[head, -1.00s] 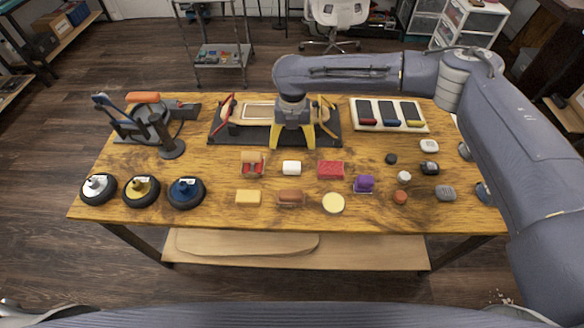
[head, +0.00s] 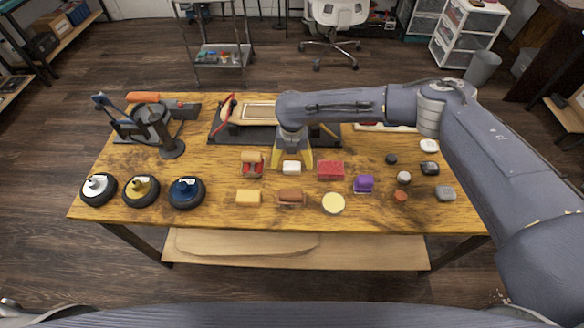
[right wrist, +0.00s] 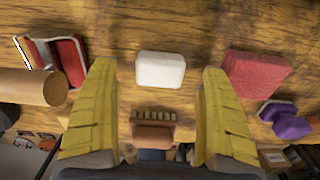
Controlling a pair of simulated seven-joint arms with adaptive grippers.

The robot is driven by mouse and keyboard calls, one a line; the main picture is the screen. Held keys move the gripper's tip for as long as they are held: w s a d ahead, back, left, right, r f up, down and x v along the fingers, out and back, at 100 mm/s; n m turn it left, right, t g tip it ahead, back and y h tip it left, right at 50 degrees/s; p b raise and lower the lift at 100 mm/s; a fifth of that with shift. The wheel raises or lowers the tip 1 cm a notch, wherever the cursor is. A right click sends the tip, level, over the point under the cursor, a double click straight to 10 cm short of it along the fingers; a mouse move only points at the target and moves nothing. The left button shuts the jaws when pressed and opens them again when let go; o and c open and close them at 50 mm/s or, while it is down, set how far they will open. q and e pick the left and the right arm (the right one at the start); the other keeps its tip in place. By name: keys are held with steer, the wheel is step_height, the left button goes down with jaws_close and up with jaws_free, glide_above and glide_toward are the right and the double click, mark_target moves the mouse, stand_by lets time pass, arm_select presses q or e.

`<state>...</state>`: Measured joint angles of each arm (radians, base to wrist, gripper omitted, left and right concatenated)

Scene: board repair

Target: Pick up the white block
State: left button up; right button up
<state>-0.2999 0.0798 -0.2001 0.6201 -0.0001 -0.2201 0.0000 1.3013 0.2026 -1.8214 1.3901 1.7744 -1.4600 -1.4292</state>
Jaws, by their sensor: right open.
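The white block (head: 291,168) lies on the wooden table near its middle, and it also shows in the right wrist view (right wrist: 160,70). My right gripper (head: 294,162) is above the block with its yellow fingers open and pointing down. In the right wrist view the two fingers (right wrist: 159,110) are spread wide, one on each side, with the block just beyond and between them. I cannot tell whether the fingertips touch the table. My left gripper is not in view.
A red block (head: 330,170) lies right of the white block and a red-and-tan piece (head: 252,164) lies left. A brown brush (head: 291,196) and a yellow block (head: 248,197) are in front. Wheels (head: 141,190) stand at the left. The board fixture (head: 215,134) is behind.

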steer(key=shift+f, duration=1.5)
steer(key=c, duration=1.3)
